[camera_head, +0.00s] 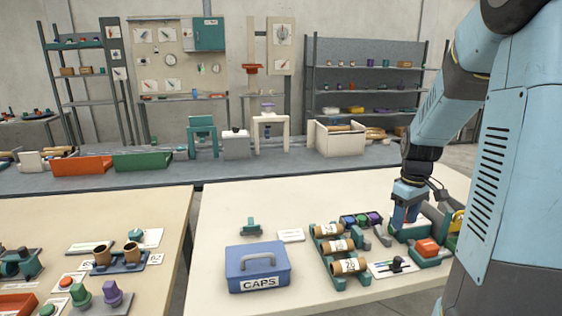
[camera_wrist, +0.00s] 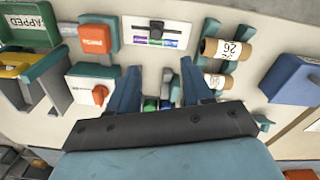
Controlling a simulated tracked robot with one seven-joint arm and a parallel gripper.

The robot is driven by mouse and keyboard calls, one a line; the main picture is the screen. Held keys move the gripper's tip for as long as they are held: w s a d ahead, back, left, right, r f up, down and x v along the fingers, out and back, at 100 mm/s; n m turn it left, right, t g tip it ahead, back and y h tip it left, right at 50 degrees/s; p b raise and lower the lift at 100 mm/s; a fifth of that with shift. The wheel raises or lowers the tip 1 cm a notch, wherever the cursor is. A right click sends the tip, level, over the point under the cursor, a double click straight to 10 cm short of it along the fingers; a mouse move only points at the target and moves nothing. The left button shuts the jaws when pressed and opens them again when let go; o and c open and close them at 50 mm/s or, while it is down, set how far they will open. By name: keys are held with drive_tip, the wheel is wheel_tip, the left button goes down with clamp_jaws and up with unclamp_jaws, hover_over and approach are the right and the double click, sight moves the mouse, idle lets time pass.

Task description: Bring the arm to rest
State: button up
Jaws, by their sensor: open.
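My gripper (camera_head: 405,214) hangs from my blue arm over the right part of the front table, pointing down. In the wrist view my gripper (camera_wrist: 161,82) shows two blue fingers spread apart with nothing held between them. Small green, blue and purple caps (camera_wrist: 165,104) show beyond and between the fingers. In the head view the caps (camera_head: 361,219) stand in a row left of my gripper. Whether the fingertips touch anything cannot be told.
Labelled cardboard rolls (camera_head: 340,246) lie on a green rack. A blue CAPS box (camera_head: 257,267) stands to their left. A slider panel (camera_head: 394,267) and an orange-topped block (camera_head: 428,249) are near my gripper. The table's left back (camera_head: 225,205) is clear.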

drive_tip(key=s+a+r+m+t, duration=0.4)
drive_tip(key=s+a+r+t, duration=0.1)
drive_tip(key=s+a+r, duration=1)
drive_tip(key=s, duration=0.3)
drive_tip(key=shift+r+m, duration=0.3)
